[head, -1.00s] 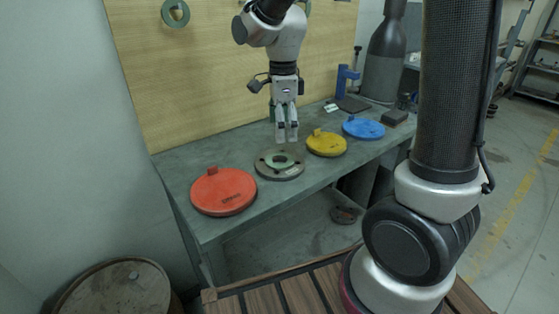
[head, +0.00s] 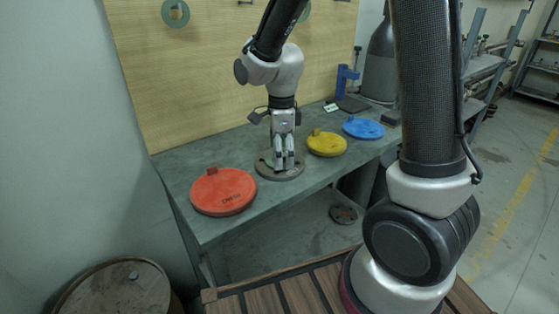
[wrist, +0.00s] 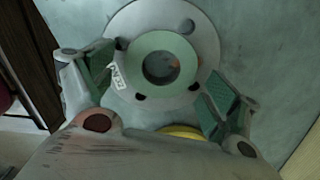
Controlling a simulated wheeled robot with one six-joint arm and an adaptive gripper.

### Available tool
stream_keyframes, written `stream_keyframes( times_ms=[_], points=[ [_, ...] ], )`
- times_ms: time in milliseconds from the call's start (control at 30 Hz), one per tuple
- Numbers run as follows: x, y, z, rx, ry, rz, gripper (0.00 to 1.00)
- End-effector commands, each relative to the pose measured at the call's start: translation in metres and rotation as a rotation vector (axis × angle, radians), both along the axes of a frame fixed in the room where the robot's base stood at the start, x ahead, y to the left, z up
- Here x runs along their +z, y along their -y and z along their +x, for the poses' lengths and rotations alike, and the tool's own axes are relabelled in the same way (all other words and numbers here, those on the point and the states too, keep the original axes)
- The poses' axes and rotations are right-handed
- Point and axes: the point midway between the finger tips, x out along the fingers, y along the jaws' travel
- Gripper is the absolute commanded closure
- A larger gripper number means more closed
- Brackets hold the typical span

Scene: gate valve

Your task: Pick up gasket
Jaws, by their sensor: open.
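The gasket is a light green ring (wrist: 134,66) lying flat on a round grey flange (wrist: 205,35), with a printed white tag beside it. In the wrist view, my gripper (wrist: 160,76) is open, with one green-padded finger to the left of the ring and one to its right. No grip on the ring shows. In the head view, my gripper (head: 284,166) points down at the flange (head: 265,172) on the bench, and its fingers hide most of the gasket. I cannot tell whether the fingertips touch the flange.
On the grey bench (head: 181,168), a red disc (head: 222,192) lies left of the flange, a yellow disc (head: 327,145) and a blue disc (head: 363,128) to its right. A blue stand (head: 344,79) is farther back. A green ring (head: 175,13) hangs on the board (head: 190,75).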

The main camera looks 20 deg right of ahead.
Motion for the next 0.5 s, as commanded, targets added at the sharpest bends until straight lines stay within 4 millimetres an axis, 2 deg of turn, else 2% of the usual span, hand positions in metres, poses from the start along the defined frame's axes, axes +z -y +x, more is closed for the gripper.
stream_keyframes(
  times_ms=[500],
  points=[
    [-0.0048, 0.0001, -0.0001, 0.000, 0.000, 0.000, 0.11]
  ],
)
